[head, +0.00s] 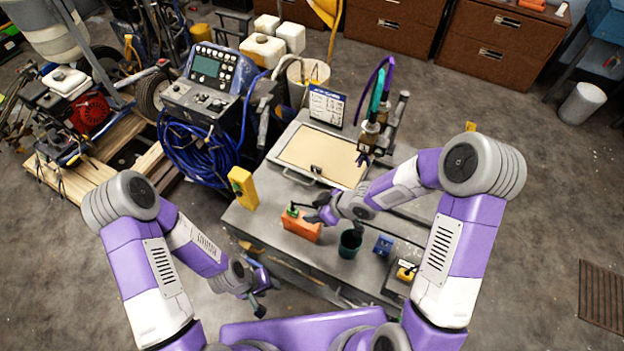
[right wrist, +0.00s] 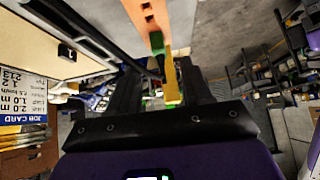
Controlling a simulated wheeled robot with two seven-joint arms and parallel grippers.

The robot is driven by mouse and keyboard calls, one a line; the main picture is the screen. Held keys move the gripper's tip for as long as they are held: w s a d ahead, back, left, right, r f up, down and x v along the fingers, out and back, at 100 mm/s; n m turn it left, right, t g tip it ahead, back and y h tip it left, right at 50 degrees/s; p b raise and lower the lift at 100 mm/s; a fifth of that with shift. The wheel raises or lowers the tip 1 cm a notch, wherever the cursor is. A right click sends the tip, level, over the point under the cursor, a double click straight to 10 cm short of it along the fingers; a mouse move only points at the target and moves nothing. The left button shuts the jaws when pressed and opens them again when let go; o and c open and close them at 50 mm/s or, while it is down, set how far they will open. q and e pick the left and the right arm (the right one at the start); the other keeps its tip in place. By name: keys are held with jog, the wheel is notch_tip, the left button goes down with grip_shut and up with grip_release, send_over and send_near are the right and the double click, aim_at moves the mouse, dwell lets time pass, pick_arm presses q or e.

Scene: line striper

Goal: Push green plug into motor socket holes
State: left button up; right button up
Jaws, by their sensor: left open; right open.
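The orange block (head: 301,226) sits on the grey bench top, with a small green plug (head: 292,210) at its upper left end. In the right wrist view the orange block (right wrist: 150,18) shows dark holes, and a green piece (right wrist: 157,43) is at its end. My right gripper (head: 311,212) is open right beside the plug and above the block; its two dark fingers spread in the wrist view. Whether they touch the plug is unclear. My left gripper (head: 257,292) is empty and open, low in front of the bench. I cannot tell which part is the motor socket.
A yellow box (head: 243,188) stands at the bench's left edge. A dark green cup (head: 350,243) and a small blue part (head: 383,244) stand right of the block. A tan panel (head: 320,155), a job card (head: 326,106) and upright hoses (head: 377,95) are behind.

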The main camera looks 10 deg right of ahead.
aim_at(296, 211)
jog(key=b+x, duration=0.7)
jog(key=shift+w+a, duration=0.2)
jog(key=shift+w, duration=0.1)
jog(key=shift+w+a+f+n+b, duration=0.3)
jog(key=shift+w+a+f+b, duration=0.15)
jog(key=shift+a+f+b, duration=0.2)
grip_shut()
dwell(0.4)
